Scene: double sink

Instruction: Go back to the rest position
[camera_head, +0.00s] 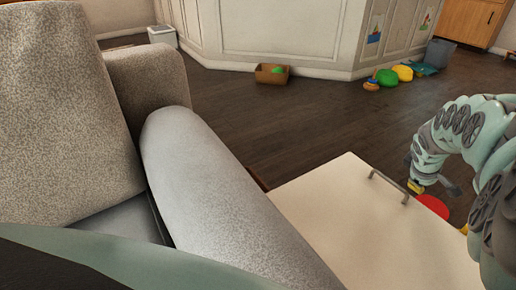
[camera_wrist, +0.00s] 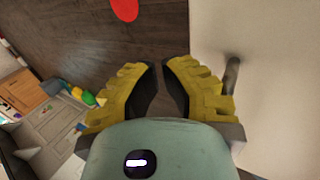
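My gripper (camera_wrist: 161,68) shows in the wrist view with two yellow fingers and dark inner pads. A narrow gap lies between the fingertips, with dark floor seen through it and nothing held. In the head view my arm is bent over at the right, and my gripper (camera_head: 431,187) hangs beside a cream panel with a metal handle (camera_head: 390,187). The handle also shows in the wrist view (camera_wrist: 232,75), right of the fingers. The gripper seems apart from it.
A grey armchair (camera_head: 215,190) fills the left and front. A red round thing (camera_head: 433,206) lies beyond the panel. A brown box (camera_head: 271,74), coloured toys (camera_head: 387,77) and a grey bin (camera_head: 439,52) stand by the far wall. Dark floor between is clear.

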